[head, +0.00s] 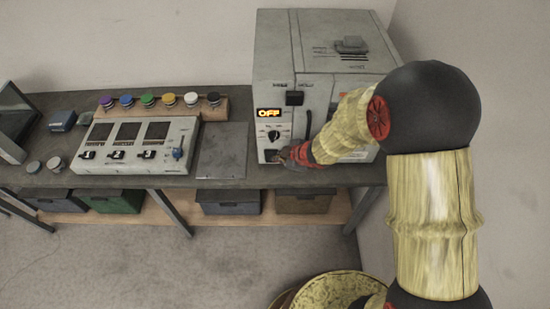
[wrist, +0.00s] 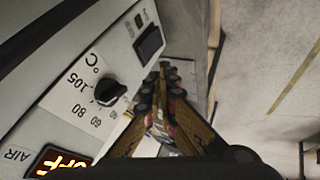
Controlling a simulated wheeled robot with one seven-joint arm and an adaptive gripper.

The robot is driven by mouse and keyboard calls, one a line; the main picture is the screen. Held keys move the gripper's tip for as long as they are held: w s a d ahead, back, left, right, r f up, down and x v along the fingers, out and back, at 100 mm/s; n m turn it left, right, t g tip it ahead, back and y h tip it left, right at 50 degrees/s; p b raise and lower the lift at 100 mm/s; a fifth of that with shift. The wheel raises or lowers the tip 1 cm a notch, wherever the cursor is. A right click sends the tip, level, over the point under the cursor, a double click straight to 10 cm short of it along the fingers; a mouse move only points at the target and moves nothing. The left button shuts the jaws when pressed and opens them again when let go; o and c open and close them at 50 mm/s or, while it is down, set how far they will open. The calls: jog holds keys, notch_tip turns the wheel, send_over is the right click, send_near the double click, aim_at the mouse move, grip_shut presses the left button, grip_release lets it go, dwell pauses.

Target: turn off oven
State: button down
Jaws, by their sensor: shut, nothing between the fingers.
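The oven (head: 325,50) is a pale grey box on the right end of the bench. Its small display (head: 269,113) glows orange and reads OFF; the display (wrist: 62,162) also shows in the wrist view. A black dial (wrist: 109,90) with temperature marks sits on the oven front, and a dark rocker switch (wrist: 149,45) is beside it. My gripper (head: 281,156) is at the lower part of the oven front, below the dial. In the wrist view my gripper (wrist: 163,72) is shut and empty, its tips close to the switch. I cannot tell whether they touch it.
A control panel (head: 180,128) with screens and switches stands left of the oven, with several coloured knobs behind it. A flat grey plate (head: 222,150) lies between. Bins (head: 228,201) sit on the shelf below. A wall is close on the right.

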jog(key=v, duration=0.1)
jog(key=p+v, duration=0.1)
jog(key=v, duration=0.2)
jog(key=shift+w+r, duration=0.3)
jog(key=shift+w, duration=0.1)
jog(key=s+d+f+m+g+h, duration=0.1)
jog(key=s+d+f+m+h, duration=0.15)
jog(key=d, duration=0.55)
jog(key=s+d+r+m+g+h+b, duration=0.1)
jog(key=s+d+r+m+g+h, duration=0.1)
jog(key=s+d+r+m+h, duration=0.45)
jog(key=s+a+r+m+t+y+b, duration=0.1)
jog(key=s+r+m+y+b, duration=0.3)
jog(key=s+r, duration=1)
jog(key=shift+s+a+m+t+b, duration=0.25)
jog(key=shift+s+m+t+b, duration=0.45)
jog(key=shift+s+m+b, duration=1.15)
